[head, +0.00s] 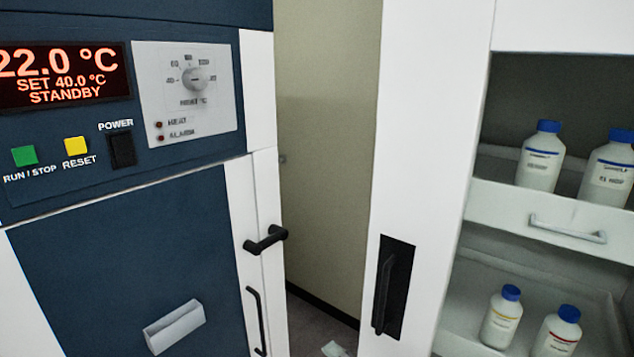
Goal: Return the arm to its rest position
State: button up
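My gripper and arm are not in the head view, so I cannot see how they stand. The freeze dryer's dark blue panel (60,175) fills the left side. Its display (62,77) reads 22.0 °C, SET 40.0 °C, STANDBY. Below are a green run/stop button (24,156), a yellow reset button (75,146) and a black power switch (122,149). A black lever handle (265,239) sticks out at the panel's right edge.
A white cabinet (432,150) with a black handle (384,290) stands at right. A gap showing a beige wall (325,150) lies between dryer and cabinet. A small pale item (334,349) is at the bottom.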

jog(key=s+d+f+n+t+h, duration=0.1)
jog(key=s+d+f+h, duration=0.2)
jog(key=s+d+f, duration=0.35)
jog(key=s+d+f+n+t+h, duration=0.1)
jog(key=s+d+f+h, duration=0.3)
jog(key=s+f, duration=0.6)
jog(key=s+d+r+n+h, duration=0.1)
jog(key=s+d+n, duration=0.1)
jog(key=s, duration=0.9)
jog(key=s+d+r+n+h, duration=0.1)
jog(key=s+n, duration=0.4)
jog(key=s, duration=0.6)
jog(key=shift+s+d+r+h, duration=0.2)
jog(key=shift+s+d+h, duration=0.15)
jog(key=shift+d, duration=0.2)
